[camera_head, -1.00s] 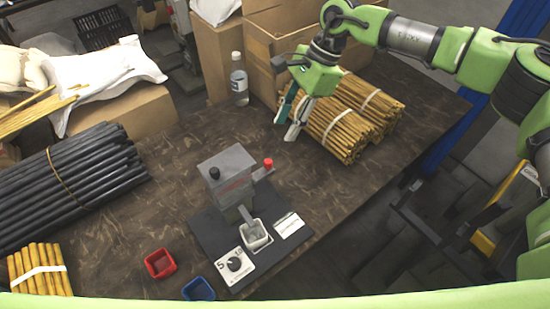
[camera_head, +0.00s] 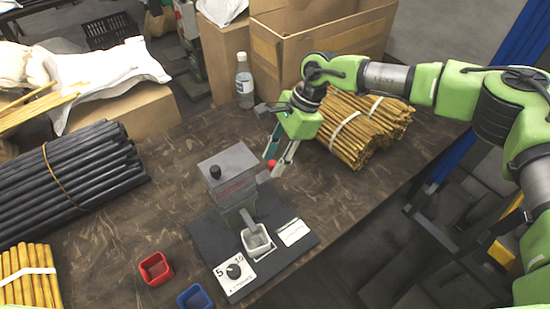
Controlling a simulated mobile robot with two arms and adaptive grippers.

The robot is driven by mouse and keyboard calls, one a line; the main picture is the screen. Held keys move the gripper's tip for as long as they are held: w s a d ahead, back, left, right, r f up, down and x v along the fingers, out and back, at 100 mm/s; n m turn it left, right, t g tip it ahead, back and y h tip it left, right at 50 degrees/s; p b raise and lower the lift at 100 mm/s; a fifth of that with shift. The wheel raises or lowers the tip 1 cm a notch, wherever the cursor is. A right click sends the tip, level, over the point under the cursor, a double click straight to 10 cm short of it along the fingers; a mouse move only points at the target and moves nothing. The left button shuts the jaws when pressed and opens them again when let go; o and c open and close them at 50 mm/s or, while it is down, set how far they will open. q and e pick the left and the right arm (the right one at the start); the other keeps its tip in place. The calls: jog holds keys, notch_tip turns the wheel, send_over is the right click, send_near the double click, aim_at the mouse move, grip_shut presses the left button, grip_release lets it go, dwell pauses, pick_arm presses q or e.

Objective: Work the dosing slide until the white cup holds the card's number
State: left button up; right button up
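The grey dosing device (camera_head: 228,172) stands on a dark base plate (camera_head: 208,232) on the table. It has a black knob on top and a red knob (camera_head: 271,164) on the slide at its right side. The white cup (camera_head: 256,239) stands under the spout; its contents are too small to tell. A white card (camera_head: 292,232) lies right of the cup, its writing unreadable. A dial plate (camera_head: 234,271) marked 5 and 10 is in front. My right gripper (camera_head: 279,168) has its fingers at the red knob; whether they touch or grip it is unclear. My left gripper is out of view.
A red bin (camera_head: 155,268) and a blue bin (camera_head: 194,298) stand left of the dial. Bundles of yellow sticks (camera_head: 365,130) lie behind my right gripper, black rods (camera_head: 70,180) at left. A bottle (camera_head: 244,82) and cardboard boxes (camera_head: 320,45) stand behind.

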aim_at(263, 178)
grip_shut()
jog(key=shift+s+a+b, duration=0.3)
jog(key=shift+s+a, duration=0.3)
jog(key=shift+a, duration=0.2)
jog(key=shift+s+a+b, duration=0.3)
jog(key=shift+s+a, duration=0.3)
jog(key=shift+a, duration=0.2)
grip_release()
jog(key=shift+w+d+r, duration=0.15)
jog(key=shift+r, duration=0.15)
jog(key=v, duration=1.1)
jog(key=shift+r, duration=0.1)
